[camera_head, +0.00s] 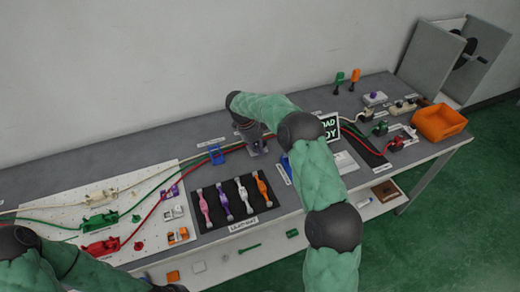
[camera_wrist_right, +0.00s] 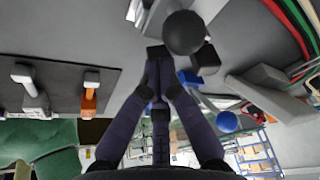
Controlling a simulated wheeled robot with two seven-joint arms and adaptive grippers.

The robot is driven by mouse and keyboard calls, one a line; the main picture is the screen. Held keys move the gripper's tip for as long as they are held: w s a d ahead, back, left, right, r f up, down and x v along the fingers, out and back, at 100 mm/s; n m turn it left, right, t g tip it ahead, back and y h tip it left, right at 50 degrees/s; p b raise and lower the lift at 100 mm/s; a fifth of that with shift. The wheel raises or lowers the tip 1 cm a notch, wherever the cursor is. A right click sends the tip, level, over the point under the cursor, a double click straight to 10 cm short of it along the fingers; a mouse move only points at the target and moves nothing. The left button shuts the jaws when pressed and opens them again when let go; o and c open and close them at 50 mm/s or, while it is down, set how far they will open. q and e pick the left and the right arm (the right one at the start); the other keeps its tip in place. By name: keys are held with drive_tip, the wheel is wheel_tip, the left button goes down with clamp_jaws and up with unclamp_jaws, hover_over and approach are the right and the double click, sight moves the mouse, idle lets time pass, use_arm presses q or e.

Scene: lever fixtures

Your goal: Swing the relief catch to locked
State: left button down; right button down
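My right gripper (camera_head: 256,149) is over the grey table, behind the tray of coloured levers. In the right wrist view its fingers (camera_wrist_right: 158,58) come together at the tips and look shut, with nothing clearly held. A black ball knob (camera_wrist_right: 184,32) is right beside the fingertips, and a dark block (camera_wrist_right: 206,60) and grey base (camera_wrist_right: 272,92) lie just past it. I cannot tell whether the fingers touch the knob. I cannot read which fixture is labelled as the relief catch. My left arm enters at the lower left; its fingers are outside the frame.
A tray (camera_head: 205,224) of several coloured levers stands in front. A blue fixture (camera_head: 216,154) is left of the right gripper; a blue ball (camera_wrist_right: 227,122) shows in the wrist view. Cables (camera_head: 150,183) run behind. An orange bin (camera_head: 438,122) is at the right end.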

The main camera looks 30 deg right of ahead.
idle(0.4)
use_arm(q)
drive_tip(key=shift+f, duration=0.15)
use_arm(e)
drive_tip(key=shift+s+a, duration=0.35)
drive_tip(key=shift+a, duration=0.4)
drive_tip(key=shift+r, duration=0.1)
